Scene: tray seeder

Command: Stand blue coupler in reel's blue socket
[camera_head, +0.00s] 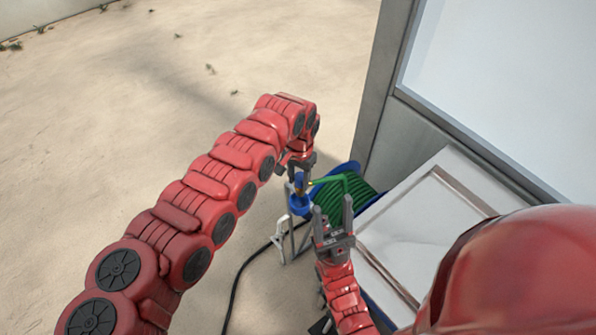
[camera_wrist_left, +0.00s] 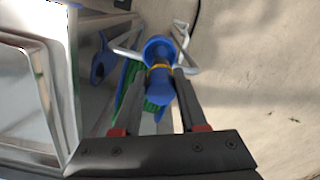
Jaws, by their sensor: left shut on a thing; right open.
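My left gripper (camera_head: 300,172) is shut on the blue coupler (camera_head: 299,182), which has a yellow band in the left wrist view (camera_wrist_left: 160,88). The coupler is right over the reel's blue socket (camera_head: 300,207), a round cup that also shows in the left wrist view (camera_wrist_left: 158,46). They overlap in both views, so I cannot tell whether the coupler's end is inside the cup. The reel (camera_head: 353,174) has blue flanges and wound green hose. My right gripper (camera_head: 333,212) is open and empty, fingers upward in the picture, just right of the socket.
A white-topped cabinet (camera_head: 425,215) stands right of the reel, against a grey-framed panel (camera_head: 385,95). A metal stand (camera_head: 285,240) is below the socket. A black cable (camera_head: 240,275) runs over the sandy ground. The ground at the upper left is free.

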